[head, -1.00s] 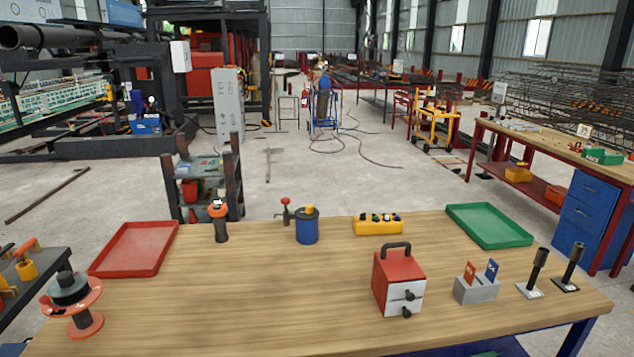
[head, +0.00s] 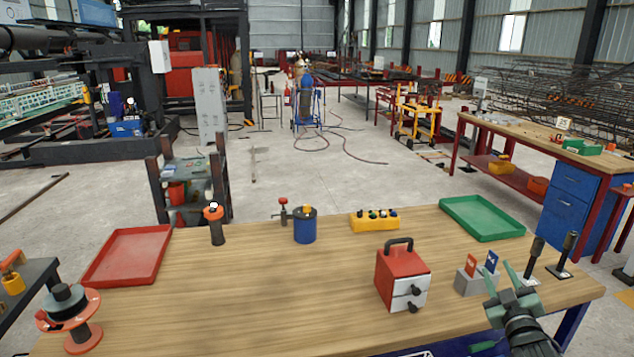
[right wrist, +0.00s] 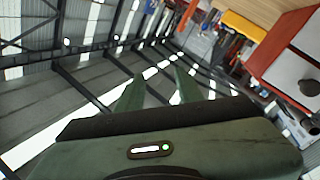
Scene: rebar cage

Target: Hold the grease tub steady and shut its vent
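The grease tub appears to be the blue cylinder (head: 305,231) with a dark lid and a yellow knob, standing upright near the back middle of the wooden table. A red-topped valve (head: 283,208) on a dark fitting sits at its left side; its exact setting is too small to tell. My right gripper (head: 511,270) is at the front right of the table, fingers apart and empty, far from the tub. Its two green fingers also show spread in the right wrist view (right wrist: 160,90). My left gripper is out of view.
A red box with a white front (head: 402,278), a grey block with tags (head: 474,283) and black-handled tools (head: 560,257) stand near my right gripper. A yellow box (head: 374,222), green tray (head: 484,218) and red tray (head: 128,256) lie farther off. The table's left-centre is clear.

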